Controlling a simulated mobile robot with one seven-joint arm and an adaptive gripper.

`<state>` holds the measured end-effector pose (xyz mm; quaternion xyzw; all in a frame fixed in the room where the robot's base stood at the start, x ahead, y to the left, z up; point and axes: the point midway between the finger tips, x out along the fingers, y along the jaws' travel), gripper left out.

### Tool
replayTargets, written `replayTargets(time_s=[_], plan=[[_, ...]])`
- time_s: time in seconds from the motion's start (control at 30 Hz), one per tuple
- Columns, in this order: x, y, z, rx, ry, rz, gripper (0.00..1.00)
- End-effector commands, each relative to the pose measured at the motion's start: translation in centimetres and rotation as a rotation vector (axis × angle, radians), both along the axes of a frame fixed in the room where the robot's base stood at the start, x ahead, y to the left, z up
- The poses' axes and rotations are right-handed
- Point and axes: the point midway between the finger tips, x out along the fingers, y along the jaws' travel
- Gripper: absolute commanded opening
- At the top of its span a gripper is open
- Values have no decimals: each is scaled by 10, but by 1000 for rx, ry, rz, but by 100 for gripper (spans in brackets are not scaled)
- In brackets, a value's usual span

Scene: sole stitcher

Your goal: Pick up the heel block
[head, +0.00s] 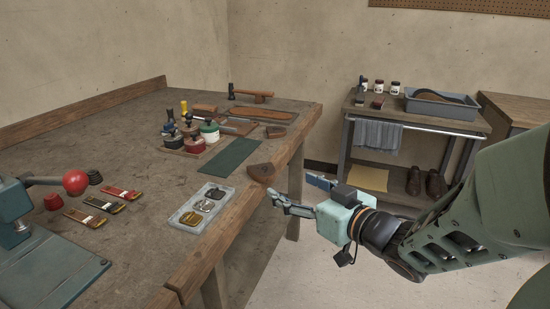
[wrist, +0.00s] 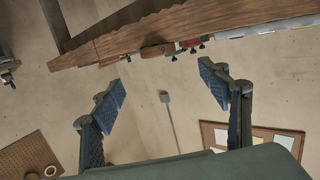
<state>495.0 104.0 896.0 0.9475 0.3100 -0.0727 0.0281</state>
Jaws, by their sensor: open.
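The heel block (head: 261,172) is a small brown wedge-like piece lying on the bench top at its right edge, in the head view. My gripper (head: 297,192) is open and empty, just right of the block and off the bench edge, with its fingers pointing toward the bench. The two are apart in the picture. In the wrist view, my gripper (wrist: 162,80) shows two blue-padded fingers spread wide with nothing between them. A brown piece (wrist: 152,50) at the bench edge shows beyond the fingertips; it looks like the heel block, but I cannot be sure.
The wooden bench (head: 130,150) holds a green mat (head: 226,157) behind the block. A grey tray of metal pieces (head: 199,208) lies left of it. Several jars (head: 194,140) and a hammer (head: 250,94) stand farther back. A side cart (head: 415,118) stands at the right.

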Motion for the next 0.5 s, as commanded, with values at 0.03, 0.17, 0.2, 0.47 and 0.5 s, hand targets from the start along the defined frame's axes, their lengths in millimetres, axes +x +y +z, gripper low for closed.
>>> replayTargets(time_s=[0.03, 0.17, 0.2, 0.47, 0.5], plan=[[1, 1, 0, 9, 2, 0, 69], [7, 7, 2, 15, 3, 3, 69], [10, 9, 1, 14, 4, 4, 69], [36, 28, -8, 10, 0, 3, 69], [39, 30, -9, 10, 1, 3, 69]])
